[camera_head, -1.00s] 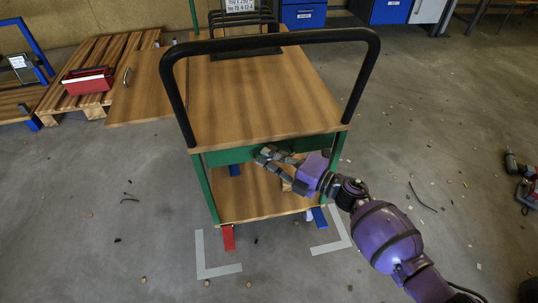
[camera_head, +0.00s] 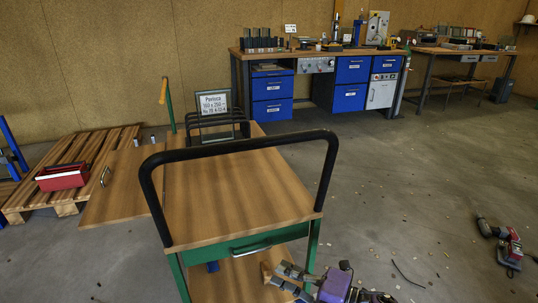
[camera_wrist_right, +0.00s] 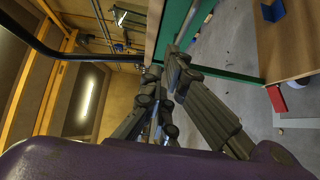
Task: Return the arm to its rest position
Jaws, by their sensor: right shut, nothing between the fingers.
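My right gripper (camera_head: 280,274) is at the bottom edge of the head view, purple with grey fingers. It is shut and empty, in front of the trolley's right front corner, low and to the right of the drawer handle (camera_head: 251,247). In the right wrist view the grey fingers (camera_wrist_right: 167,76) lie close together, pointing away from the purple gripper body. Most of my right arm is cut off below the head view. My left gripper does not show.
The trolley has a wooden top (camera_head: 235,190), a black push bar (camera_head: 240,146) and a green drawer front (camera_head: 282,238). A red toolbox (camera_head: 62,177) sits on a pallet at the left. A red power tool (camera_head: 508,247) lies at the right. Floor right of the trolley is mostly open.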

